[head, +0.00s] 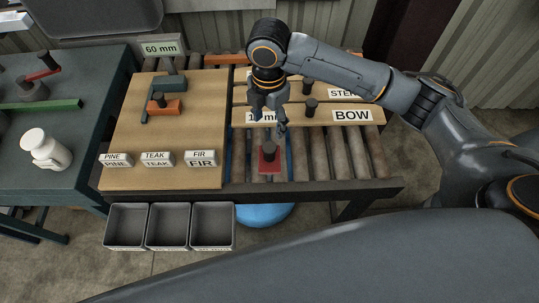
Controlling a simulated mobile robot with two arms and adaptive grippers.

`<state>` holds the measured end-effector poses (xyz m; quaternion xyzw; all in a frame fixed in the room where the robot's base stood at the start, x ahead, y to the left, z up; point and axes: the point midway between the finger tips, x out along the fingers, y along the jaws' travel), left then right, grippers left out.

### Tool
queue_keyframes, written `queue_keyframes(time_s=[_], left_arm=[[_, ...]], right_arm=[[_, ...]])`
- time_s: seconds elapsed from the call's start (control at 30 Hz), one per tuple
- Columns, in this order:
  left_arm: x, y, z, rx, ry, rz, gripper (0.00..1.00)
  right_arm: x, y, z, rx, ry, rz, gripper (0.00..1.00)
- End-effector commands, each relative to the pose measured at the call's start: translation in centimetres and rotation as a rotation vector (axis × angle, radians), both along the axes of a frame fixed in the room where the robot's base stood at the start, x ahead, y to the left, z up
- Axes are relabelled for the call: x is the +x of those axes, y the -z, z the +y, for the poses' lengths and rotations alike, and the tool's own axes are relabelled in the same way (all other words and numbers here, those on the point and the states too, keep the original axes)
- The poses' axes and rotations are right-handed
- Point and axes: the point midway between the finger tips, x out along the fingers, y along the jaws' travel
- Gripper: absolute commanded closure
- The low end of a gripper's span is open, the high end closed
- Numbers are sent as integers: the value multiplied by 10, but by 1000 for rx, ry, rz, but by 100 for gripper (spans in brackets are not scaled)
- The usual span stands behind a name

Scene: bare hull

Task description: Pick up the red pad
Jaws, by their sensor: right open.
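The red pad (269,163) lies near the front of the roller table, with a dark upright knob (270,151) on it. My right gripper (268,120) hangs above and slightly behind the pad, pointing down. Its fingers are apart and nothing shows between them. One finger comes close to the knob in the picture; I cannot tell whether they touch. My left gripper is not in view.
Wooden planks labelled BOW (352,115) and STEM lie behind the pad. A wooden board (128,128) with PINE, TEAK and FIR blocks is left. Three grey bins (167,224) hang in front.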

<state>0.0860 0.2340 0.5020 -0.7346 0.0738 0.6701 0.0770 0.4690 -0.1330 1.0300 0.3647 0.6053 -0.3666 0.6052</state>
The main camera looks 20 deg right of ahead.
Motion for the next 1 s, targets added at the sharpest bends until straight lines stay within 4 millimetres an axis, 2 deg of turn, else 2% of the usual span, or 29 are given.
queue_keyframes(time_s=[0.1, 0.3, 0.53, 0.67, 0.8, 1.0], left_arm=[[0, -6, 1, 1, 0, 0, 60], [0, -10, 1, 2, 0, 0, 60], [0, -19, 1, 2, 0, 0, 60], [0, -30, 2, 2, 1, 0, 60], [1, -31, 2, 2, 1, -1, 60], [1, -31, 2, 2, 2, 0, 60]], right_arm=[[-2, 25, 0, 0, 3, 6, 41], [-1, 54, 0, 0, 4, 1, 41], [-4, 70, 0, 1, 3, 3, 41], [-9, 89, 1, 0, 3, 4, 41], [-8, 108, 1, 2, 2, 0, 41], [-7, 113, 0, 1, 2, -3, 41]])
